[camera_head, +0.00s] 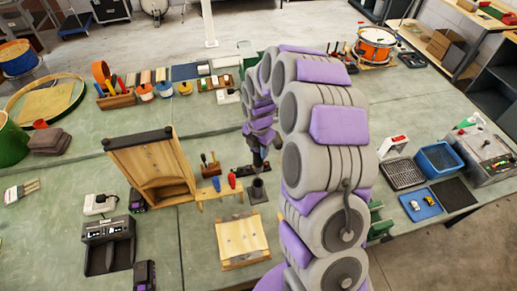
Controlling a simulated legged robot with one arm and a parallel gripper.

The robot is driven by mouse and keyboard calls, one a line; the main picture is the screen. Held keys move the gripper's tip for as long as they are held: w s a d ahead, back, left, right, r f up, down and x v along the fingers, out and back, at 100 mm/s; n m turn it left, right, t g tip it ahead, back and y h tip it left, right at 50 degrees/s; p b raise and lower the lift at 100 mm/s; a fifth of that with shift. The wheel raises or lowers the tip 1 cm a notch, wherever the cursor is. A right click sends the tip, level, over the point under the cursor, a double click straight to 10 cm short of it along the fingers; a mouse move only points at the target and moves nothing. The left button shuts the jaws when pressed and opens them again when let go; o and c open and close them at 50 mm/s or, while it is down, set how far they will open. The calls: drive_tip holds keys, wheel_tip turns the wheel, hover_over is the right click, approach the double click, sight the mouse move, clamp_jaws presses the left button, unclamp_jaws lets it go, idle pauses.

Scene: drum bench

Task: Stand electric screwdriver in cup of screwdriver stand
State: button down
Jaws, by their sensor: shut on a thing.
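The screwdriver stand shows as a dark upright cup (258,188) on a small dark base, on the green bench near the middle of the view. My arm arches over from the right, and my gripper (259,149) points down just above and behind the cup in the picture. It is shut on a dark thing, which looks like the electric screwdriver (257,159). The thing hangs roughly upright, its lower end close to the cup's mouth. It is small and partly hidden, and I cannot tell whether it is inside the cup.
A wooden box (155,165) is farther left, and a wooden block (242,240) lies in front. A dark charger (108,243) sits front left. Green bench between them is clear.

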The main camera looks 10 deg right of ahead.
sight(258, 171)
drive_tip(key=shift+f, duration=0.1)
drive_tip(key=shift+a+f+b, duration=0.15)
drive_tip(key=shift+f+b, duration=0.05)
drive_tip(key=shift+f, duration=0.65)
drive_tip(key=shift+a+f+b, duration=0.1)
drive_tip(key=shift+f+b, duration=0.05)
drive_tip(key=shift+f, duration=0.7)
drive_tip(key=shift+s+f, duration=0.1)
drive_tip(key=shift+f, duration=1.25)
drive_tip(key=shift+f+b, duration=0.9)
drive_tip(key=shift+f, duration=2.65)
drive_tip(key=c, duration=0.6)
unclamp_jaws()
